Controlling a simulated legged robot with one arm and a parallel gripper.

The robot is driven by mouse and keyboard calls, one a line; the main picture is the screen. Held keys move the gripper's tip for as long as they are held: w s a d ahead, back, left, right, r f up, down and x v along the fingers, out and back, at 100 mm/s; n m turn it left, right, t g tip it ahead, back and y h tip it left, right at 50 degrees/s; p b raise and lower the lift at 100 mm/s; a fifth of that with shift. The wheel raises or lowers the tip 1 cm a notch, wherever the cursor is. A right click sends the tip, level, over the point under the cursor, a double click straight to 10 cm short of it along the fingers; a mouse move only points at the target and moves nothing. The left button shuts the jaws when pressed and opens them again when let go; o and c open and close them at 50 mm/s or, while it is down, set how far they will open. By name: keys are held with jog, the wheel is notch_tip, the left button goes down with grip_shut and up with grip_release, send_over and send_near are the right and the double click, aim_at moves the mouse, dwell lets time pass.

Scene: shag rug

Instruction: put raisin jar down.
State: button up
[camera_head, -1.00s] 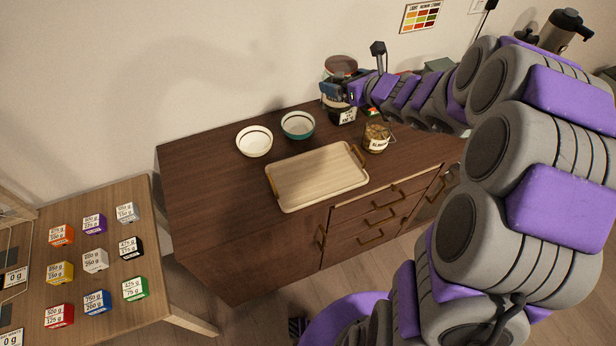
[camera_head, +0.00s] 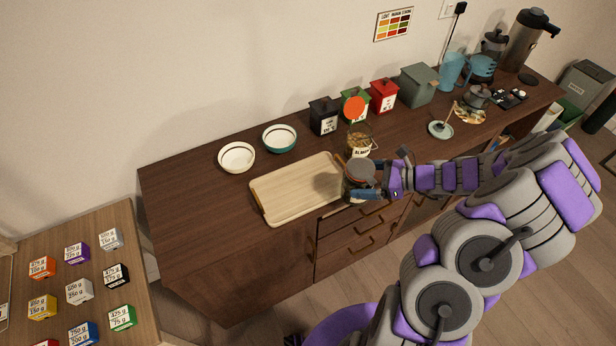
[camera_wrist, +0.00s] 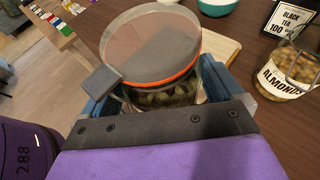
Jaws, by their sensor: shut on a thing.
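The jar in my grip, taken as the raisin jar (camera_head: 358,174), is glass with a wide dark grey lid and an orange seal ring. Its label does not show. My gripper (camera_head: 364,190) is shut around its body from the right, beside the right end of the wooden tray, near the counter's front edge. I cannot tell whether its base touches the counter. In the wrist view the lid (camera_wrist: 150,40) hides much of the jar, with greenish-brown contents below, between the blue fingers (camera_wrist: 160,97) of my gripper.
The almond jar (camera_head: 359,151) stands close behind, its lid apparently raised. The wooden tray (camera_head: 295,190) is empty. Two bowls (camera_head: 237,157) (camera_head: 280,139) sit behind it. Black (camera_head: 323,117), green and red (camera_head: 384,96) canisters line the wall. The counter's left end is clear.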

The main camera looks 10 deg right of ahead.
jog(key=w, duration=0.1)
jog(key=w+a, duration=0.1)
jog(key=w, duration=0.1)
jog(key=w+f+b, duration=0.1)
jog(key=shift+w+a, duration=0.15)
jog(key=shift+w, duration=0.2)
jog(key=w+a+f+b, duration=0.1)
jog(key=w+a, duration=0.1)
jog(key=w+a+f+b, duration=0.1)
jog(key=w+a, duration=0.1)
jog(key=w, duration=0.1)
jog(key=w+a+f+b, duration=0.1)
jog(key=w+a+f, duration=0.1)
jog(key=w, duration=0.1)
jog(key=shift+a, duration=0.5)
jog(key=o, duration=1.3)
jog(key=shift+d+f, duration=0.1)
jog(key=shift+d, duration=0.2)
jog(key=shift+c, duration=0.2)
jog(key=shift+o, duration=0.5)
jog(key=shift+s+d, duration=0.1)
jog(key=shift+d, duration=0.15)
